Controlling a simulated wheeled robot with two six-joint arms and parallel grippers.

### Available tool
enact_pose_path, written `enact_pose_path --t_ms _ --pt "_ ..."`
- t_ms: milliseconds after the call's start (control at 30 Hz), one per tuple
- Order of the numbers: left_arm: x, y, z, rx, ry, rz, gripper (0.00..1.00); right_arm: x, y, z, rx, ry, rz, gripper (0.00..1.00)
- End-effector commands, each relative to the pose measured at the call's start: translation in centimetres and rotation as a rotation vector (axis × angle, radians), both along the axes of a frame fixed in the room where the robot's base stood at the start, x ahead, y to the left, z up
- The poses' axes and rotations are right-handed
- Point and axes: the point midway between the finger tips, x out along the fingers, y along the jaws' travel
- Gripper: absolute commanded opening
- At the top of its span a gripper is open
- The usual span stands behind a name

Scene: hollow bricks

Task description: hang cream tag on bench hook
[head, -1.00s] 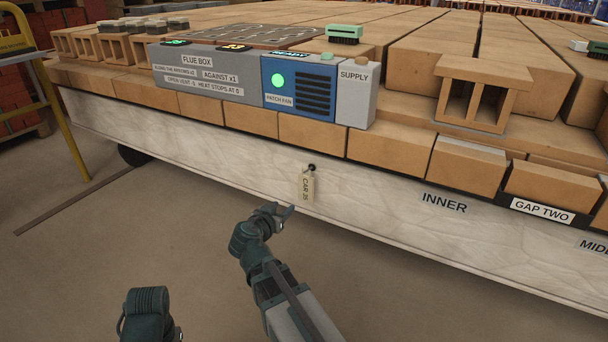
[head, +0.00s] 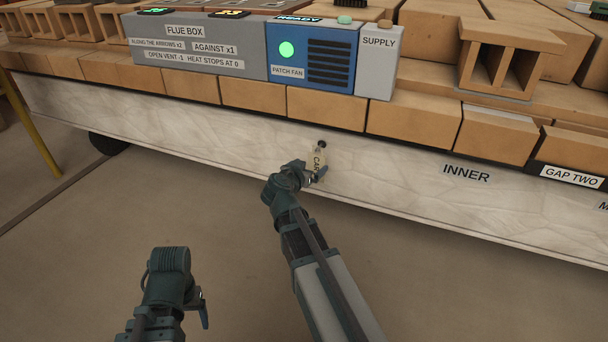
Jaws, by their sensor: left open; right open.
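The cream tag (head: 319,158) with dark lettering hangs upright just under the dark bench hook (head: 322,144) on the pale front face of the bench (head: 400,178). Its lower part is hidden behind my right gripper. My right gripper (head: 317,176) is open, with its fingers in front of the tag's lower end; I cannot tell if they touch it. My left gripper (head: 202,312) is open and empty, low in the view over the floor, away from the tag.
Above the face stand a grey flue box (head: 190,80), a blue patch fan (head: 286,72) and a grey supply box (head: 378,70) on a brick row. A hollow brick (head: 508,62) sits to the right. The floor before the bench is clear.

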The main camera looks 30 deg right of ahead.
Motion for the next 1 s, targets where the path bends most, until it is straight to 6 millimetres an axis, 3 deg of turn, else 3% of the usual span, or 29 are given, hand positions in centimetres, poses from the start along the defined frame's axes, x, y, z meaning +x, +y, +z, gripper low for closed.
enact_pose_path --t_ms 200,400,900,1000 --pt "0.0 0.0 -1.7 0.0 0.0 0.0 0.77 2.7 -3.0 -1.7 0.0 0.0 -0.001 1.0" --pt "0.0 0.0 -2.4 0.0 0.0 0.0 0.77 4.1 -4.7 -2.4 0.001 -0.001 0.0 1.0" --pt "0.0 0.0 -2.6 0.0 0.0 0.0 0.77 4.7 -5.5 -2.6 0.0 0.0 0.001 1.0" --pt "0.0 0.0 -2.6 0.0 0.0 0.0 0.77 4.7 -5.5 -2.6 0.0 0.0 0.001 0.86"
